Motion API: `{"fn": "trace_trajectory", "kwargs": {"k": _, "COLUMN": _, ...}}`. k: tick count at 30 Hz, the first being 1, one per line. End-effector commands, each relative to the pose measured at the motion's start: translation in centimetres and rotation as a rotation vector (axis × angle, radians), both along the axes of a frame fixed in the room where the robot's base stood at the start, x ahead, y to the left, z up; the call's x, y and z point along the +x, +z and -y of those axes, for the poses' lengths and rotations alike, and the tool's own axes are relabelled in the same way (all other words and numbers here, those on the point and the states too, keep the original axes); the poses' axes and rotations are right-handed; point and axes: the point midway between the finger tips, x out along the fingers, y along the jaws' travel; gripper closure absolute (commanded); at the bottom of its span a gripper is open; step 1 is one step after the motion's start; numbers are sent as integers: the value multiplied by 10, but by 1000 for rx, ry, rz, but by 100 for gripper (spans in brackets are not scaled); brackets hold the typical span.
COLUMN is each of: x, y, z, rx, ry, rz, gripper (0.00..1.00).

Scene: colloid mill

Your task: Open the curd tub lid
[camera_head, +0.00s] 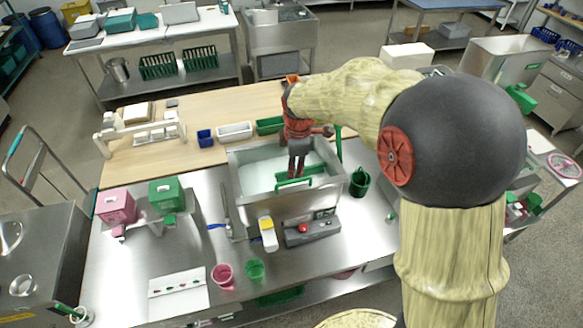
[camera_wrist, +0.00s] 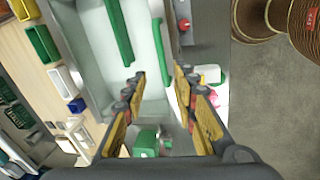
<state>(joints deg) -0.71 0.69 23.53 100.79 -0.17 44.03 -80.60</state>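The curd tub (camera_head: 236,190) is a rectangular steel box on the steel bench. A pale, milky surface fills its opening; I cannot tell clear lid from contents. A green handle (camera_head: 294,184) lies along the near edge, and it also shows in the wrist view (camera_wrist: 159,52). A longer green bar (camera_wrist: 119,30) lies farther in. My gripper (camera_head: 297,174) points down over the tub, close behind the near handle. In the wrist view, my two fingers (camera_wrist: 160,76) stand apart with nothing between them. I cannot tell whether the fingertips touch anything.
A grey control box with a red button (camera_head: 304,229) and a yellow-topped device (camera_head: 268,233) stand before the tub. A green bucket (camera_head: 359,182) is at its right. Pink (camera_head: 115,206) and green (camera_head: 166,194) boxes stand left. Pink and green cups are in front.

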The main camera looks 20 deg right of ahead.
Motion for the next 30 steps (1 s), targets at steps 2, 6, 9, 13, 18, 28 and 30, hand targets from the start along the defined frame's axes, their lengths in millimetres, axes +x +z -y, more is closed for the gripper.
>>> {"fn": "trace_trajectory", "kwargs": {"k": 2, "x": 0, "y": 0, "z": 0, "rx": -13, "ry": 64, "rz": 3, "gripper": 72}}
{"fn": "trace_trajectory", "kwargs": {"k": 6, "x": 1, "y": 0, "z": 0, "rx": -27, "ry": 137, "rz": 5, "gripper": 72}}
{"fn": "trace_trajectory", "kwargs": {"k": 9, "x": 2, "y": -6, "z": 0, "rx": -29, "ry": 152, "rz": 4, "gripper": 72}}
{"fn": "trace_trajectory", "kwargs": {"k": 13, "x": 4, "y": -22, "z": 0, "rx": -29, "ry": 151, "rz": 1, "gripper": 72}}
{"fn": "trace_trajectory", "kwargs": {"k": 18, "x": 9, "y": -48, "z": 0, "rx": -29, "ry": 150, "rz": 1, "gripper": 72}}
{"fn": "trace_trajectory", "kwargs": {"k": 28, "x": 15, "y": -75, "z": 0, "rx": -29, "ry": 149, "rz": 5, "gripper": 72}}
{"fn": "trace_trajectory", "kwargs": {"k": 30, "x": 16, "y": -76, "z": 0, "rx": -29, "ry": 149, "rz": 5, "gripper": 72}}
